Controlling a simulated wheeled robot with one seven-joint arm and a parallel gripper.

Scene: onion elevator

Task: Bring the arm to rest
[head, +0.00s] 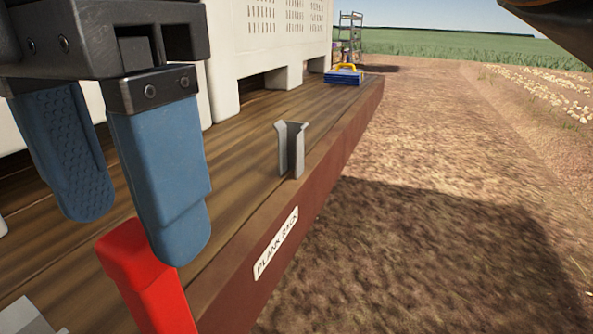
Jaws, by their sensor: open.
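My gripper (120,165) hangs at the upper left of the head view, close to the camera. Its two blue-padded fingers point down and are spread apart, with nothing seen between them. The fingertips are above the wooden deck (228,150) of a trailer or platform. The right finger partly overlaps a red post or bar (150,275) in the picture; whether they touch I cannot tell. The rest of my arm is largely out of view.
A grey metal bracket (291,150) stands upright on the deck edge, above a "PLANK RACK" label (276,243). A white slotted bin (270,45) stands behind. A blue case with a yellow handle (344,75) lies farther along. Open dirt ground (430,170) is at right.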

